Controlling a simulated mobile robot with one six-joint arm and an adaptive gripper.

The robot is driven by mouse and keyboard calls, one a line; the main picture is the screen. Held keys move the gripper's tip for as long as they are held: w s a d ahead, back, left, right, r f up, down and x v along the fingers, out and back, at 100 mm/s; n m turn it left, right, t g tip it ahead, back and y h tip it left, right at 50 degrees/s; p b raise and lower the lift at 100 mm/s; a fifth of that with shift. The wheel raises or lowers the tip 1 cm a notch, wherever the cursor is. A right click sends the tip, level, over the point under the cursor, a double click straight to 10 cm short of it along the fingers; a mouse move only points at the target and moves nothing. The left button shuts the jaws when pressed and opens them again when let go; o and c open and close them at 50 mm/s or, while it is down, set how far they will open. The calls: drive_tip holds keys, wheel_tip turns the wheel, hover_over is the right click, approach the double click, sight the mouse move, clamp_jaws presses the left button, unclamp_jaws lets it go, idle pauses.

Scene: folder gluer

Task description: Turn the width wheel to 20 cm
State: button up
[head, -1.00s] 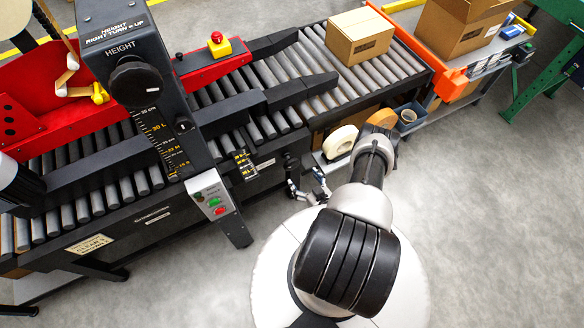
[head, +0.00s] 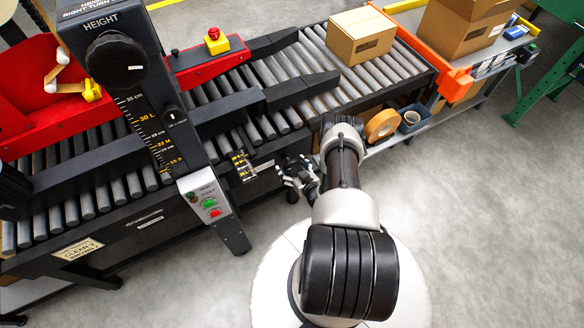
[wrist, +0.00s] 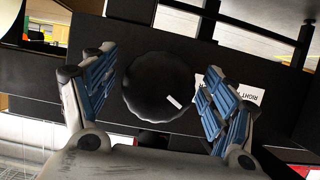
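The width wheel (wrist: 158,86) is a dark, ridged round knob with a small white mark at its lower right. In the wrist view it stands between the two blue-padded fingers of my gripper (wrist: 150,98), with a visible gap on each side. My gripper is open around it; contact does not show. In the head view my gripper (head: 300,178) is at the machine's front side, and the wheel there is too dark and covered to make out. The black and yellow width scale (head: 243,167) is just left of the gripper; its reading is too small to tell.
A HEIGHT knob (head: 116,60) tops the black column, with a control box (head: 205,198) of green and red buttons lower down. A carton (head: 361,36) sits on the rollers.

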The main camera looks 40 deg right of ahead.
drive_tip(key=c, duration=1)
drive_tip(key=shift+o, duration=0.2)
drive_tip(key=n+h+p, duration=0.1)
drive_tip(key=n, duration=0.1)
drive_tip(key=shift+n+h, duration=0.3)
drive_tip(key=shift+h, duration=0.1)
drive_tip(key=shift+n+h, duration=0.6)
drive_tip(key=shift+n, duration=0.4)
drive_tip(key=shift+n+h, duration=0.8)
drive_tip(key=shift+n, duration=0.4)
drive_tip(key=shift+d+n+h+b, duration=0.1)
drive_tip(key=shift+n+h+b, duration=0.45)
drive_tip(key=shift+n, duration=0.65)
drive_tip(key=shift+t, duration=0.3)
